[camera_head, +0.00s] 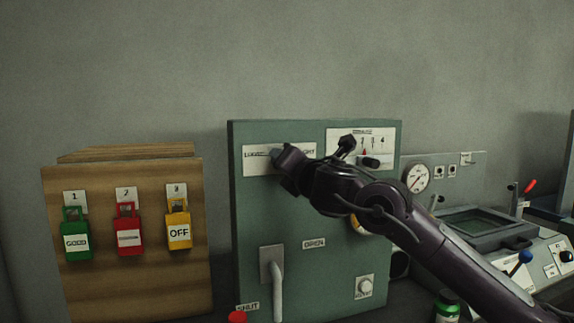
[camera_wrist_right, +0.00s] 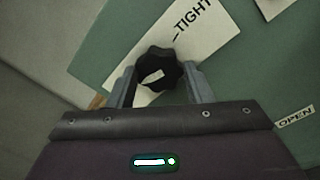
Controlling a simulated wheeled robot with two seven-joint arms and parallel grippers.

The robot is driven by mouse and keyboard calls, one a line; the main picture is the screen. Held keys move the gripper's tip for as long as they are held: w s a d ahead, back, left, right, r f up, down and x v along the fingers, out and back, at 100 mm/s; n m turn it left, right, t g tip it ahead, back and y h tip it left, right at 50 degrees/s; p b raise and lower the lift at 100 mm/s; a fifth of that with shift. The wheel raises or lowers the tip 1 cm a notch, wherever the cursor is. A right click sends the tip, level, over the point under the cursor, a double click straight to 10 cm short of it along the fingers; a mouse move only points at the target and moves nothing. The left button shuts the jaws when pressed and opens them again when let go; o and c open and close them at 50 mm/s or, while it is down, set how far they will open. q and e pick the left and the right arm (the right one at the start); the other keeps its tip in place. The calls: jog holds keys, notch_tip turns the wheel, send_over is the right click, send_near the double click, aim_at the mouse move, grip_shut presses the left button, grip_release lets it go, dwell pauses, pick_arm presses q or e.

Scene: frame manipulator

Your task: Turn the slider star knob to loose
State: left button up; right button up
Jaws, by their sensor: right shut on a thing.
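The black slider star knob (camera_wrist_right: 158,68) sits between the two fingers of my right gripper (camera_wrist_right: 161,82) in the right wrist view, over a white label strip (camera_wrist_right: 205,25) whose word TIGHT is readable. My right gripper (camera_head: 280,158) reaches the upper left of the green panel (camera_head: 245,215) in the head view and is shut on the knob. There it hides the knob and the middle of the label strip (camera_head: 256,160). The knob's exact turn angle is hard to tell. My left gripper is not in view.
A numbered dial plate (camera_head: 390,140) with a black handle (camera_head: 370,162) is right of the gripper. Below are a grey lever (camera_head: 277,290) and a white knob (camera_head: 364,286). A wooden board (camera_head: 95,185) with green, red and yellow padlocks stands left; a gauge (camera_head: 417,179) is right.

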jog(key=shift+f, duration=0.15)
jog(key=o, duration=1)
jog(key=b+v, duration=0.2)
jog(key=v, duration=0.5)
jog(key=shift+s, duration=0.4)
jog(key=shift+d, duration=0.1)
